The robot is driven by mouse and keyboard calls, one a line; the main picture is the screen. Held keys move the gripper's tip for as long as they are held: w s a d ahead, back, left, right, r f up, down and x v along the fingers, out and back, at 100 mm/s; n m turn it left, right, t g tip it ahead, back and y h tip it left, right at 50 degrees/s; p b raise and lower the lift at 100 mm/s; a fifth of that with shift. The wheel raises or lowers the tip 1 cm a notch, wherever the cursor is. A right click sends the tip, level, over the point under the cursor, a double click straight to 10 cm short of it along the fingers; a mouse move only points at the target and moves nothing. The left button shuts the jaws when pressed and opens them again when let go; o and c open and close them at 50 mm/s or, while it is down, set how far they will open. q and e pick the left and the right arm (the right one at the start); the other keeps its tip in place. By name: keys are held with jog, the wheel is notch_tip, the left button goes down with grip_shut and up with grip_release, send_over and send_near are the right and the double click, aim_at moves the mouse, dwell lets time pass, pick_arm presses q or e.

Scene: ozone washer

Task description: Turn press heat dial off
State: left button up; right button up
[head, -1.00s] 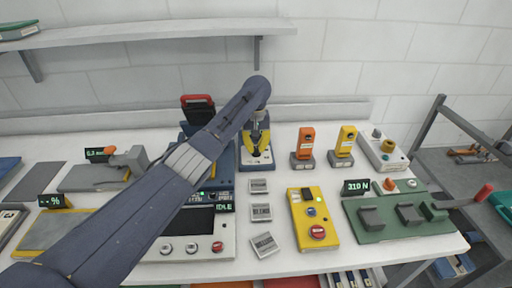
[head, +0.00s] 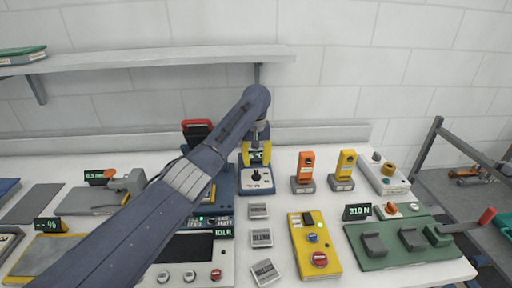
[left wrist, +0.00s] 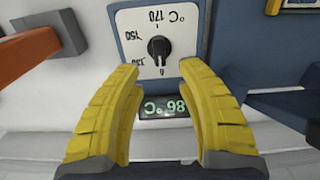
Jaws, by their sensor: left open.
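The heat dial (left wrist: 158,48) is a black knob on a white, blue-edged control box (left wrist: 126,22) with temperature marks around it. In the head view the dial (head: 256,176) sits on the box's front, just below my left gripper. My left gripper (head: 256,152) has yellow fingers, spread open and empty. In the left wrist view its fingertips (left wrist: 158,68) stand on either side of the space just short of the dial, apart from it. A green-lit temperature display (left wrist: 164,107) shows between the fingers. My right gripper is not in view.
My left arm hides part of the blue press (head: 215,186) and the console (head: 200,250) in the head view. An orange device (head: 304,170) and a yellow one (head: 344,170) stand right of the dial box. Labelled blocks (head: 260,211) lie in front of it.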

aim_at(256, 170)
pick_arm(q)
notch_tip(256, 170, up, 7)
dwell(0.4)
jog(key=shift+f, duration=0.1)
